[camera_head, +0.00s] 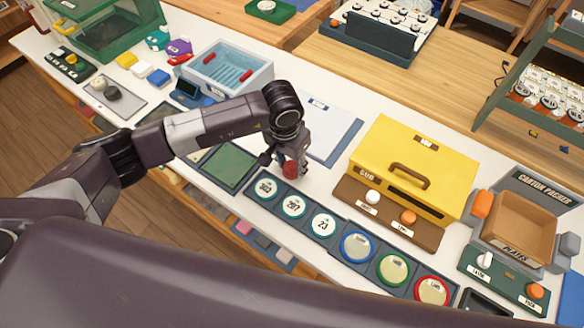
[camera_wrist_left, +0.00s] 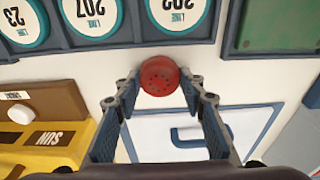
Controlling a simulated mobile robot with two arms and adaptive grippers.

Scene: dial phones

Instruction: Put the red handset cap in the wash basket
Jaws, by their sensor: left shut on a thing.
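The red handset cap (camera_head: 291,168) is round, with small holes in its face. It sits between the fingertips of my left gripper (camera_head: 287,160), which is shut on it just behind the row of dials. The cap also shows in the left wrist view (camera_wrist_left: 159,76), with a finger on each side. In the head view the gripper partly covers the cap. A pale blue tub (camera_head: 262,78) with red pieces at its ends, which looks like the wash basket, stands farther back and left. My right gripper is not in view.
Numbered dials (camera_head: 293,205) line the front edge. A white board with a blue frame (camera_head: 335,135) lies behind the gripper. A yellow box (camera_head: 412,160) and a carton packer (camera_head: 520,228) stand to the right. A green mat (camera_head: 229,168) lies to the left.

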